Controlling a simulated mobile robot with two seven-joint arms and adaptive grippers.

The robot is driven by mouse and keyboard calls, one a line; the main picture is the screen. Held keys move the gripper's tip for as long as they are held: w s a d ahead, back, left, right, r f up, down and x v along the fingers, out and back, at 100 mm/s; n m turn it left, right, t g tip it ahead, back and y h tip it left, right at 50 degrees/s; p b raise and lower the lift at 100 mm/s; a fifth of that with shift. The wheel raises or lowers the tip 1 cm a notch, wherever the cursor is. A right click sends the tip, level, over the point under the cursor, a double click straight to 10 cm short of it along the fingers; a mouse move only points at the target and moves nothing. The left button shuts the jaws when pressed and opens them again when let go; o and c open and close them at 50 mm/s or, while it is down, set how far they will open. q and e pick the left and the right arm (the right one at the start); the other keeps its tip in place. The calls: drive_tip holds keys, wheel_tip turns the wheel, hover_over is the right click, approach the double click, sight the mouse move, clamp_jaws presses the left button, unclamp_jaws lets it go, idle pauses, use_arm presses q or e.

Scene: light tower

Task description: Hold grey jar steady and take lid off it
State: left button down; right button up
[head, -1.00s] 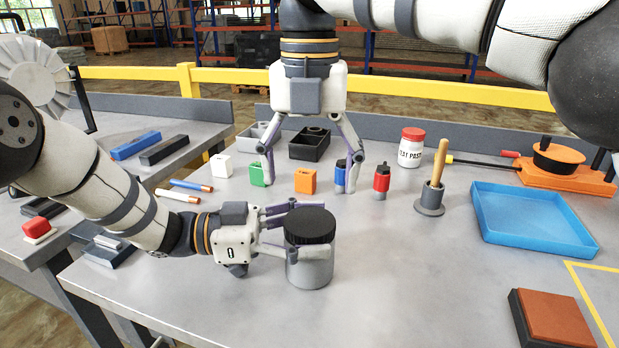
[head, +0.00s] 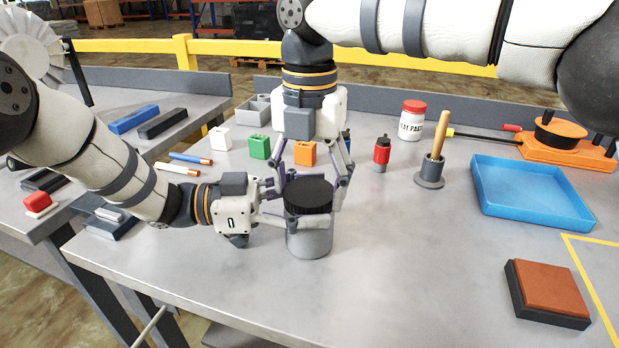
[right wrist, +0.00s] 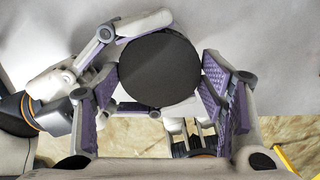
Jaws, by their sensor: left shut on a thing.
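The grey jar (head: 310,242) stands upright near the table's front with its black ribbed lid (head: 309,193) on top. My left gripper (head: 288,207) is shut on the jar from the left, its fingers around the body below the lid.
Behind stand a white block (head: 220,139), a green block (head: 259,147), an orange block (head: 305,153) and a red bottle (head: 382,151). A pestle in a grey cup (head: 430,173) and a blue tray (head: 533,217) are on the right.

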drive_tip(key=c, duration=0.6)
drive_tip(key=shift+o, duration=0.2)
drive_tip(key=n, duration=0.6)
drive_tip(key=shift+n, duration=0.4)
drive_tip(key=o, duration=1.3)
drive_tip(key=shift+c, duration=0.2)
